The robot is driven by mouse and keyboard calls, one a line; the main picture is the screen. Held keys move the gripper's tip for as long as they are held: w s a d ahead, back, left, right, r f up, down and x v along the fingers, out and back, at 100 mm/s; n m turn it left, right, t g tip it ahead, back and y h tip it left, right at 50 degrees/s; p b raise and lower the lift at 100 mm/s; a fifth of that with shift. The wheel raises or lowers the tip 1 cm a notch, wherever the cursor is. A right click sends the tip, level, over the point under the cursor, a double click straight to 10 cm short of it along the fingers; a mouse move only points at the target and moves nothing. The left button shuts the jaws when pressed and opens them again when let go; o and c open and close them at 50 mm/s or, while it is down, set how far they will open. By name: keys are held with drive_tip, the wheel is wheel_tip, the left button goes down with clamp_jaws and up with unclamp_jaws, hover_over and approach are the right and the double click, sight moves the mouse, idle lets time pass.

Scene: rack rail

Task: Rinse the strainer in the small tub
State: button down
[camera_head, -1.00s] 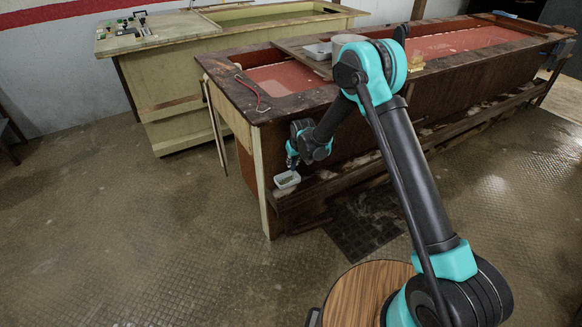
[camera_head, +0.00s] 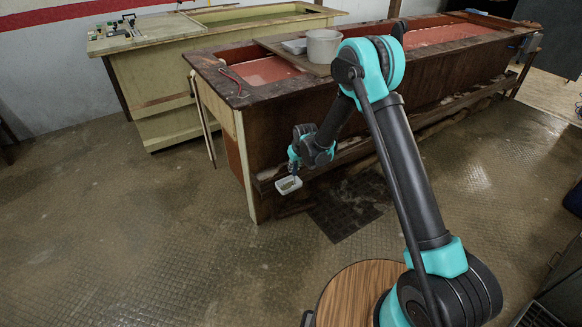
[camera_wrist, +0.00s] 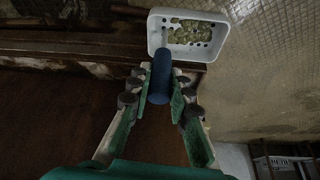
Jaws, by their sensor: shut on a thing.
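My gripper (camera_wrist: 161,85) is shut on the blue handle of the strainer. The strainer (camera_wrist: 157,39) is a small white rectangular basket with holes in its floor and pale green bits inside. In the head view the strainer (camera_head: 289,184) hangs low beside the front side of the long wooden bench, below its top, near my gripper (camera_head: 294,168). A round whitish tub (camera_head: 323,46) stands on a board across the bench top, well above and behind the strainer. I cannot see inside it. A smaller, lower, pale rectangular container (camera_head: 294,46) is left of it.
The wooden bench (camera_head: 240,97) has reddish basins and a lower side shelf (camera_head: 352,153). A red curved item (camera_head: 231,80) lies on its near left corner. A cream bench (camera_head: 165,115) stands behind at left. The floor (camera_head: 120,240) at left is open.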

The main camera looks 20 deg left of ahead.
sight(296, 164)
drive_tip(key=shift+s+d+r, duration=0.2)
drive_tip(key=shift+s+d, duration=0.15)
drive_tip(key=shift+d, duration=0.05)
drive_tip(key=shift+r, duration=1.3)
